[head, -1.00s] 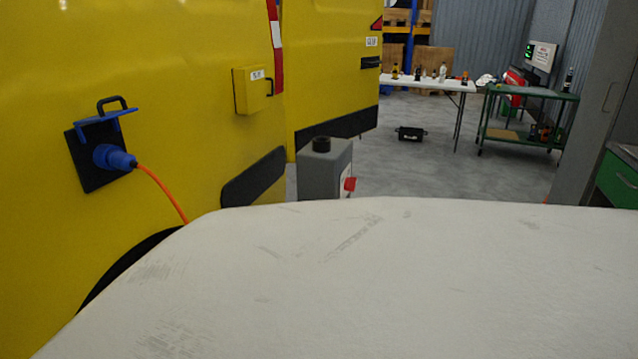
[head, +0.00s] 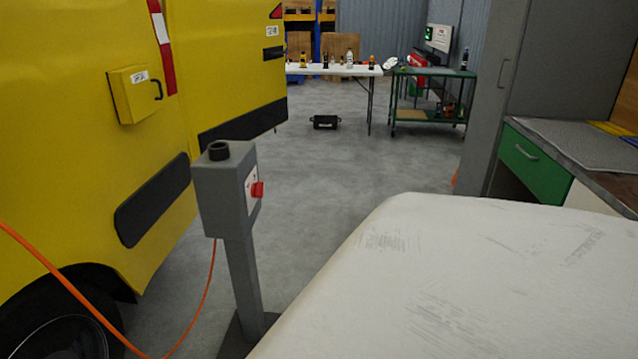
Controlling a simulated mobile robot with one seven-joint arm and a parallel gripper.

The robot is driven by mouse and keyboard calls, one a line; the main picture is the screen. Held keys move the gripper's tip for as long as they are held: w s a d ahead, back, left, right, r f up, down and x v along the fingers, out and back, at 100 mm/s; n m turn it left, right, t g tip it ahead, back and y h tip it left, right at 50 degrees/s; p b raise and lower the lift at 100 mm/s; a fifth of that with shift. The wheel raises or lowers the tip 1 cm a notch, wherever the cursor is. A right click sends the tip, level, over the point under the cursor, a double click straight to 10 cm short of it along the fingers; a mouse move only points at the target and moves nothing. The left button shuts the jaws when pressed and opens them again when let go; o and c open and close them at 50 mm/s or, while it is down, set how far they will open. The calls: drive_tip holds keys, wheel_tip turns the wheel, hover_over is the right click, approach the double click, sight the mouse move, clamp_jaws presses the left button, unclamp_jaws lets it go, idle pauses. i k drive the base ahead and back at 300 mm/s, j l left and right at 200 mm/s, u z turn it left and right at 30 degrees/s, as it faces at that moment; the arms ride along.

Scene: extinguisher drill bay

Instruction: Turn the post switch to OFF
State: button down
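The post switch is a grey box on a grey post (head: 240,275), standing on the floor left of the middle in the head view. A red switch knob (head: 257,189) sits on a white plate on the box's right-hand face (head: 222,195). The plate's markings are too small to read, so I cannot tell the knob's setting. A black round cap (head: 218,150) is on top of the box. My gripper is not in view.
A yellow vehicle (head: 60,170) stands close on the left. An orange cable (head: 62,279) hangs by the post. A large white surface (head: 470,285) fills the lower right. Grey floor (head: 330,165) is open behind the post. A green cart (head: 432,74) and white table (head: 350,71) stand farther back.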

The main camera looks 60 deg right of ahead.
sight(257, 189)
drive_tip(key=z, duration=1.4)
drive_tip(key=i+l, duration=0.3)
drive_tip(key=i+l+z, duration=0.1)
drive_tip(key=i+l, duration=0.15)
drive_tip(key=i, duration=0.25)
drive_tip(key=i+l+z, duration=0.1)
drive_tip(key=i+l, duration=0.15)
drive_tip(key=i, duration=0.15)
